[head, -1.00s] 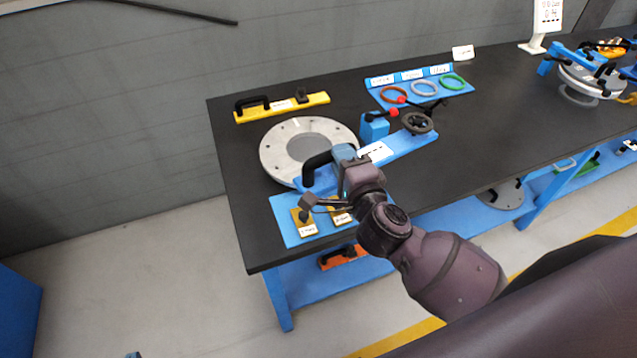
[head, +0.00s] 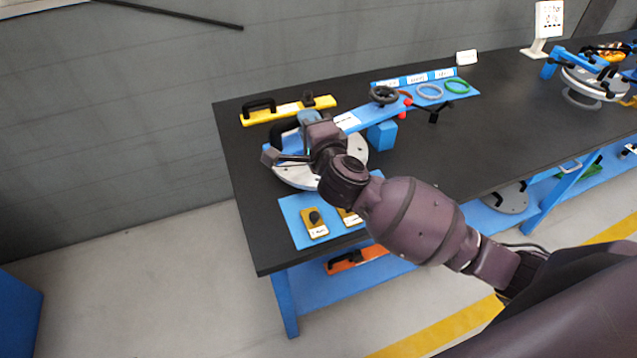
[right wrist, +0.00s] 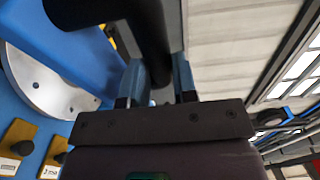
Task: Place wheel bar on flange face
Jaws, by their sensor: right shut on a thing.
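The wheel bar (head: 351,120) is a blue bar with a white label, a black grip handle at its left end and a dark wheel at its right end. My right gripper (head: 307,118) is shut on the handle. In the right wrist view, the gripper (right wrist: 159,82) has a finger on each side of the black handle (right wrist: 151,28). The bar looks held above the grey flange face (head: 292,177), partly over it; the gap cannot be judged. My arm hides much of the flange. The flange also shows in the right wrist view (right wrist: 43,83). My left gripper is not in view.
A yellow bar (head: 290,110) lies behind the flange. A blue tray (head: 467,92) holds coloured rings. A blue mat (head: 291,206) with yellow pieces lies at the front edge.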

